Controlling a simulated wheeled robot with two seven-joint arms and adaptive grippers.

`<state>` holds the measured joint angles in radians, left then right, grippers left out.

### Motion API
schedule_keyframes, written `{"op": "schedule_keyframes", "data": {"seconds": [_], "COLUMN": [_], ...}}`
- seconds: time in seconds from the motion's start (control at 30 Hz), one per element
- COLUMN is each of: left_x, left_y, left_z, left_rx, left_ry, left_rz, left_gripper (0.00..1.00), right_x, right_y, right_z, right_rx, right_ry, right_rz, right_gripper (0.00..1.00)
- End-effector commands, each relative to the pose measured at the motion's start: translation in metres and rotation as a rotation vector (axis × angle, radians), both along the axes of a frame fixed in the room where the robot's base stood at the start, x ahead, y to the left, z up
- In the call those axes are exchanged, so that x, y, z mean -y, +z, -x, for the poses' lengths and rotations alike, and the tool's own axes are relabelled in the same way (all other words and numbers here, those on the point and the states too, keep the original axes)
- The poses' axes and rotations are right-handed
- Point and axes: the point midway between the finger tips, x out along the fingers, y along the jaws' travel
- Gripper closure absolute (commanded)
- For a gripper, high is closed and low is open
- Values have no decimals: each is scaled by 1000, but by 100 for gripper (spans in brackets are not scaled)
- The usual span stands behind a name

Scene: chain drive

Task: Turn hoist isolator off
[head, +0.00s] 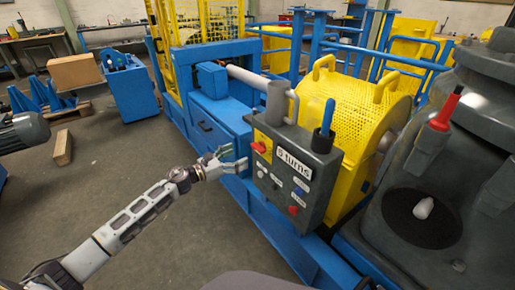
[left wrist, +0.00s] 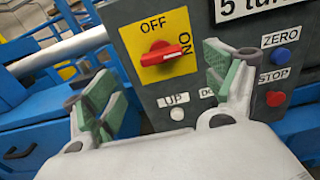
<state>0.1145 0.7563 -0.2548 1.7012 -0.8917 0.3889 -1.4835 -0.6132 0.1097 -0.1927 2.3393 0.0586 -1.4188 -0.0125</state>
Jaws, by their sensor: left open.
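The hoist isolator is a red rotary switch (left wrist: 165,52) on a yellow plate marked OFF at the top and ON at the right. Its handle lies roughly level across the plate, one end towards ON. It also shows as a red knob in the head view (head: 260,147), at the left side of the grey control box (head: 322,160). My left gripper (head: 233,158) is open and empty, just left of the box. In the left wrist view its green-padded fingers (left wrist: 157,75) stand apart, left and right of the switch; I see no contact. My right gripper is not in view.
The box also carries a "5 turns" label (head: 293,163), a blue ZERO button (left wrist: 282,57), a red STOP button (left wrist: 276,98) and a white UP button (left wrist: 179,114). A yellow mesh guard (head: 345,110) stands behind it. Open floor (head: 190,235) lies to the left.

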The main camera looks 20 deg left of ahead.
Motion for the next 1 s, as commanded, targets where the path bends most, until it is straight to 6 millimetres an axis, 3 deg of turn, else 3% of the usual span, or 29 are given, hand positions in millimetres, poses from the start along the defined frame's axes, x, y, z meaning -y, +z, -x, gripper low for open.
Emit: {"op": "schedule_keyframes", "data": {"seconds": [1.0], "left_x": [45], "left_y": [0], "left_z": [-56], "left_rx": [1], "left_ry": [0], "left_rz": [1], "left_gripper": [14], "right_x": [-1], "right_y": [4], "right_z": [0], "right_rx": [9], "right_ry": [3], "right_rz": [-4], "right_gripper": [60]}}
